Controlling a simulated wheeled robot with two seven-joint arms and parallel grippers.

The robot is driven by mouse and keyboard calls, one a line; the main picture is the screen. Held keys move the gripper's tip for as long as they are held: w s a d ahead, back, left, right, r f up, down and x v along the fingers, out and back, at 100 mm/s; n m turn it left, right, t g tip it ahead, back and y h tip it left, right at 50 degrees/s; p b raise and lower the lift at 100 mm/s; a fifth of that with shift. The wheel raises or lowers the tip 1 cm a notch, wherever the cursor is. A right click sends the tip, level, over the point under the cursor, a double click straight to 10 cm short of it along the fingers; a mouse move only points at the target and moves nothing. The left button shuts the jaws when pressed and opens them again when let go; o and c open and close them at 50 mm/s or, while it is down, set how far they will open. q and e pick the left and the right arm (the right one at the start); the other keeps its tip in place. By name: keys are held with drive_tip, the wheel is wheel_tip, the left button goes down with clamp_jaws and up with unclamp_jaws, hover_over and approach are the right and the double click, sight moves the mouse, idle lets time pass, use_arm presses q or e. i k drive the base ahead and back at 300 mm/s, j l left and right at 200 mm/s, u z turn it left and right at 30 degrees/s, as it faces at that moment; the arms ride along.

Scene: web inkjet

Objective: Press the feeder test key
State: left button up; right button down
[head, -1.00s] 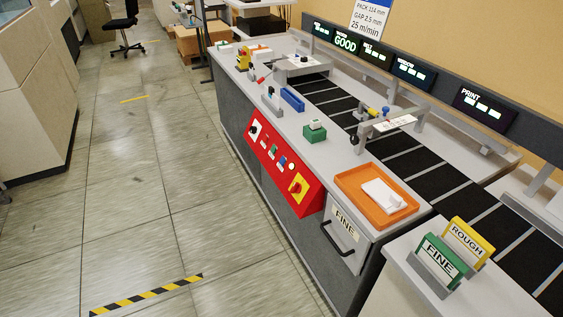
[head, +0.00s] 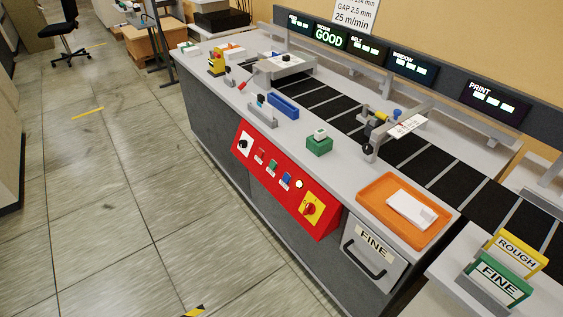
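A machine bench runs diagonally through the head view. A red control panel (head: 289,203) on its front side carries a black knob (head: 243,145), small red, green and blue keys (head: 272,166), a white round button (head: 299,184) and a red rotary switch on a yellow plate (head: 311,208). A green block with a white top (head: 319,144) stands on the bench top. The small labels are too small to read, so I cannot tell which key is the feeder test key. Neither gripper is in view.
A dark belt (head: 400,150) runs behind the bench top, below display screens (head: 412,68). An orange tray (head: 377,204) with white cards and a drawer marked FINE (head: 374,252) are at the near end. FINE and ROUGH blocks (head: 503,278) stand front right. The floor at left (head: 100,200) is clear.

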sight(286, 178)
drive_tip(key=i+j+z, duration=0.1)
drive_tip(key=j, duration=0.25)
drive_tip(key=i+j+z, duration=0.1)
drive_tip(key=j, duration=0.25)
drive_tip(key=i+j+z, duration=0.25)
drive_tip(key=j, duration=0.5)
drive_tip(key=i+j+z, duration=0.1)
drive_tip(key=j, duration=0.3)
drive_tip(key=i+j+z, duration=0.1)
drive_tip(key=j, duration=0.3)
drive_tip(key=i, duration=0.1)
